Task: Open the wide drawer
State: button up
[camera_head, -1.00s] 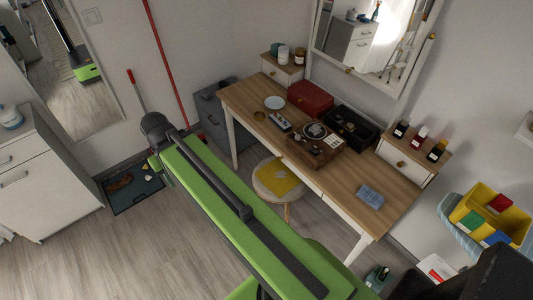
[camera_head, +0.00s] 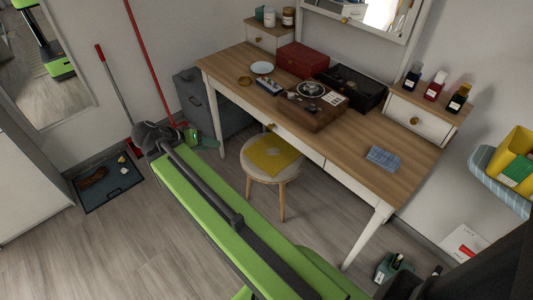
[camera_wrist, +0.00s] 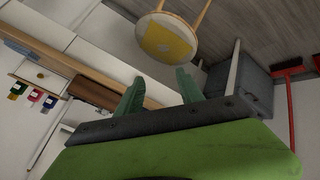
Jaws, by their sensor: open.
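The desk (camera_head: 352,148) has a wood top and a white front with a wide drawer (camera_head: 248,113). A gold knob (camera_head: 271,127) shows on the drawer front, which sits closed under the top. In the wrist view the white desk front (camera_wrist: 105,52) runs diagonally at the left, above the brown top edge. My gripper (camera_head: 202,139) is beyond the end of my green arm, left of the desk and apart from the knob. In the wrist view its two green fingers (camera_wrist: 158,91) are spread with nothing between them.
A round stool (camera_head: 272,158) with a yellow cloth stands before the drawer. A grey cabinet (camera_head: 205,98) stands at the desk's left end. Red-handled tools (camera_head: 150,62) lean on the left wall. A dark tray (camera_head: 106,182) lies on the floor. Floor at the lower left is clear.

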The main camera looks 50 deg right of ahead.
jog(key=d+f+m+h+b, duration=0.75)
jog(key=d+f+b, duration=0.2)
jog(key=b, duration=1.05)
jog(key=m+h+b, duration=0.2)
send_near(269, 127)
jog(key=shift+g+y, duration=0.25)
jog(key=shift+g, duration=0.15)
jog(key=d, duration=0.8)
jog(key=shift+d+r, duration=0.1)
grip_shut()
